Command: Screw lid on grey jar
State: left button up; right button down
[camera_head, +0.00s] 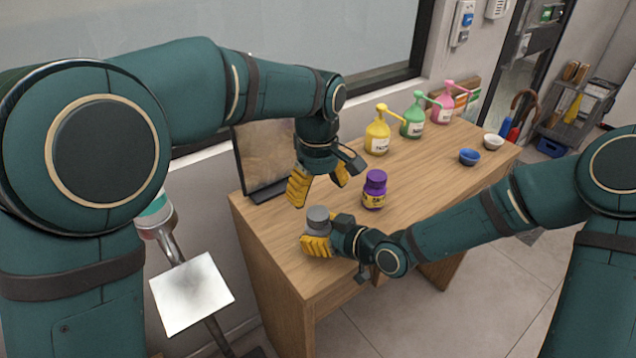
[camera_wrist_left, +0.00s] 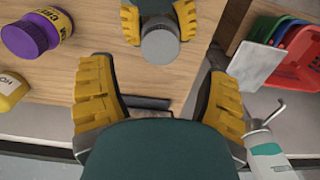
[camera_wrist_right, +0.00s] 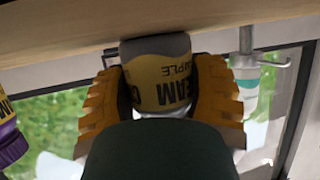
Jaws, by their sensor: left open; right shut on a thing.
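The grey jar (camera_wrist_right: 163,82), with a yellow label, stands near the table's left end and appears upside down in the right wrist view. A round grey lid (camera_head: 318,214) is on top of it; whether it is screwed tight cannot be told. The lid also shows from above in the left wrist view (camera_wrist_left: 160,46). My right gripper (camera_head: 326,234) is shut around the jar's sides below the lid. My left gripper (camera_head: 321,182) is open and empty, apart from the lid, above and behind it. Its fingers spread wide in the left wrist view (camera_wrist_left: 160,92).
A purple jar (camera_head: 375,190) stands right of the grey jar on the wooden table (camera_head: 425,178). Yellow (camera_head: 377,135), green (camera_head: 413,118) and pink (camera_head: 445,108) pump bottles, and blue (camera_head: 469,157) and white (camera_head: 493,142) bowls, are farther right. A dark-framed panel (camera_head: 262,155) stands behind.

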aim_at(318, 212)
pick_arm(q)
notch_tip(318, 212, down, 7)
jog(key=shift+r, duration=0.1)
dwell(0.3)
jog(key=c, duration=1.3)
jog(key=m, duration=0.6)
jog(key=o, duration=1.3)
